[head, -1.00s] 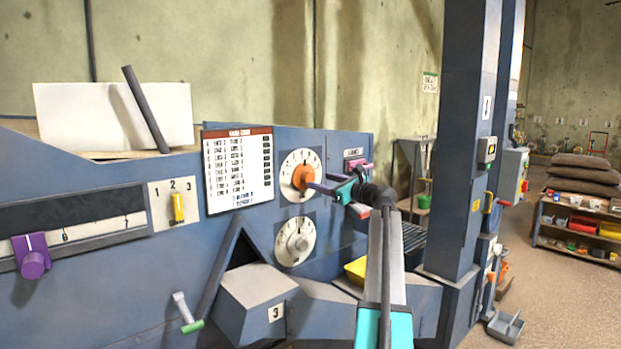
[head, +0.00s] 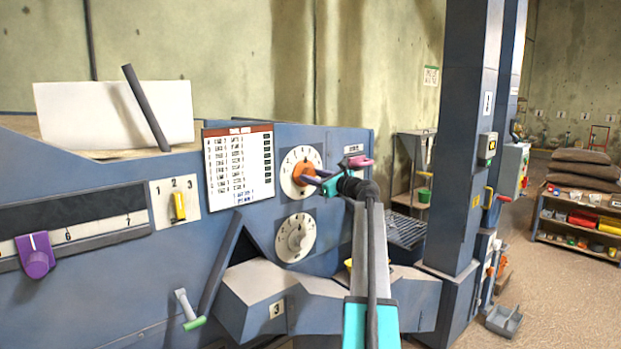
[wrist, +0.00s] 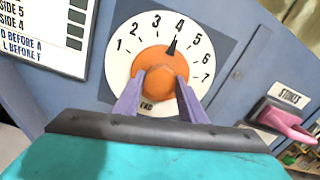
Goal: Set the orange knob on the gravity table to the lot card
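The orange knob (wrist: 160,68) sits on a round white dial (wrist: 123,62) numbered 1 to 7 on the blue machine face. Its black pointer stands at about 4. My gripper (wrist: 161,78) has its two purple fingers apart, one on each side of the knob's raised middle; I cannot tell whether they touch it. In the head view, my gripper (head: 318,178) reaches the right side of the orange knob (head: 298,173). The lot card (head: 238,165), white with a dark red header, hangs left of the dial; its small text is unreadable here. The wrist view shows only its lower right corner.
A second dial with a pale knob (head: 295,238) is just below. A pink handle (wrist: 290,125) under a label reading STONES is close on the right. A yellow switch (head: 178,207) and purple slider (head: 36,257) are left. A blue column (head: 465,130) stands right.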

